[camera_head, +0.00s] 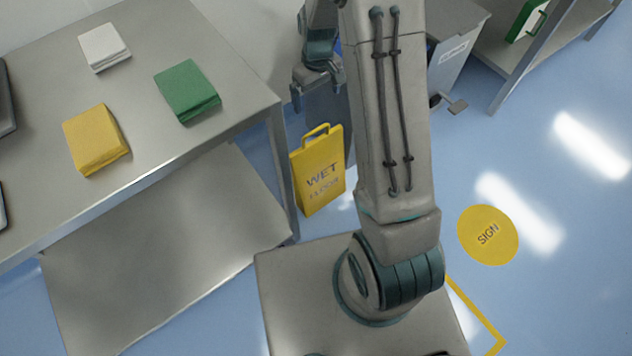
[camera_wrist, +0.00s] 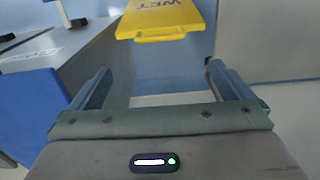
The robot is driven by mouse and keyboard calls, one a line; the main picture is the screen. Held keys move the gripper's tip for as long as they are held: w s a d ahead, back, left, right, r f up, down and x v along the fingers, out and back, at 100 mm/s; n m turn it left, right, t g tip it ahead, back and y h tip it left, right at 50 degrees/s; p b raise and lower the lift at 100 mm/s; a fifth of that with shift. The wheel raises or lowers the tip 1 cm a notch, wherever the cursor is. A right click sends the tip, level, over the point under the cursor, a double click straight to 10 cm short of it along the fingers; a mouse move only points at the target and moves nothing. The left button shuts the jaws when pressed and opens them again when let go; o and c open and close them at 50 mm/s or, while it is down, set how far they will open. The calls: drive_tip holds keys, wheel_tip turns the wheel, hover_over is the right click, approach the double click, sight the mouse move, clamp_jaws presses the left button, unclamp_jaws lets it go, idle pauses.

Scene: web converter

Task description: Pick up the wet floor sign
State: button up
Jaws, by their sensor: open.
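The yellow wet floor sign (camera_head: 318,178) stands on the blue floor beside the right end of the steel table, with a handle at its top and the words "WET FLOOR" on its face. In the wrist view the sign (camera_wrist: 165,20) shows at the top, its handle edge toward me, beyond the fingertips. My gripper (camera_wrist: 157,72) is open, with nothing between its fingers. In the head view my gripper (camera_head: 318,94) is partly hidden by my arm and is above and behind the sign, apart from it.
A steel table (camera_head: 190,150) with folded yellow (camera_head: 95,138), green (camera_head: 187,90) and white (camera_head: 104,46) cloths stands at left, with a lower shelf (camera_head: 150,260). A grey pedal bin (camera_head: 452,62) is behind my arm. A yellow floor disc marked "SIGN" (camera_head: 488,235) lies at right on open floor.

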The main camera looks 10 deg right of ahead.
sight(316, 131)
drive_tip(key=f+b, duration=0.1)
drive_tip(key=f, duration=0.3)
drive_tip(key=f+b, duration=0.1)
drive_tip(key=f, duration=0.3)
drive_tip(key=f+b, duration=0.1)
drive_tip(key=f, duration=0.2)
drive_tip(key=shift+w+f, duration=0.4)
wheel_tip(316, 131, down, 5)
drive_tip(key=b, duration=0.3)
drive_tip(key=shift+s+f, duration=0.1)
drive_tip(key=c, duration=1.5)
drive_tip(key=shift+c, duration=0.2)
